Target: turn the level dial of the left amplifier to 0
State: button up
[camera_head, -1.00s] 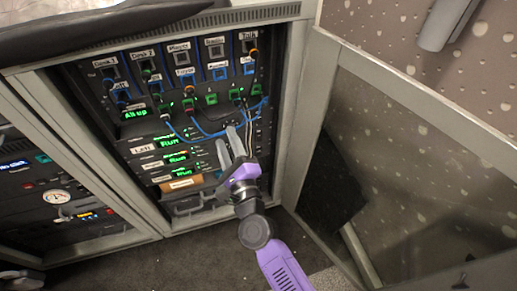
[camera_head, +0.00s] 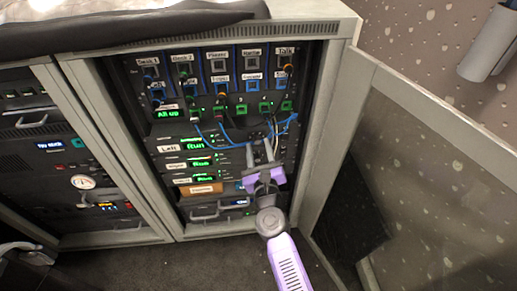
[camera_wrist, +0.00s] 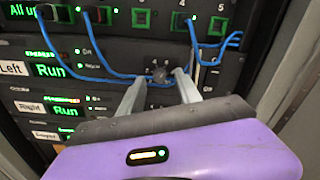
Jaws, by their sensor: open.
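The left amplifier (camera_head: 168,148) is the rack unit labelled "Left", with a lit green "Run" display; it also shows in the wrist view (camera_wrist: 12,69). Its round dark level dial (camera_wrist: 158,74) is at the right part of its panel, with small marks around it. My gripper (camera_wrist: 158,78) is open, one finger on each side of the dial. I cannot tell whether either finger touches it. In the head view my gripper (camera_head: 261,146) is in front of the amplifier's right part and hides the dial. The dial's pointer setting is too small to read.
Blue cables (camera_wrist: 95,72) hang just above the fingers from the patch unit with green sockets. The right amplifier (camera_wrist: 30,107) sits directly below. The open cabinet door (camera_head: 430,150) stands to the right. A second rack (camera_head: 70,150) is at left.

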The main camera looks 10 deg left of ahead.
jog(key=shift+w+a, duration=0.15)
jog(key=shift+w, duration=0.4)
grip_shut()
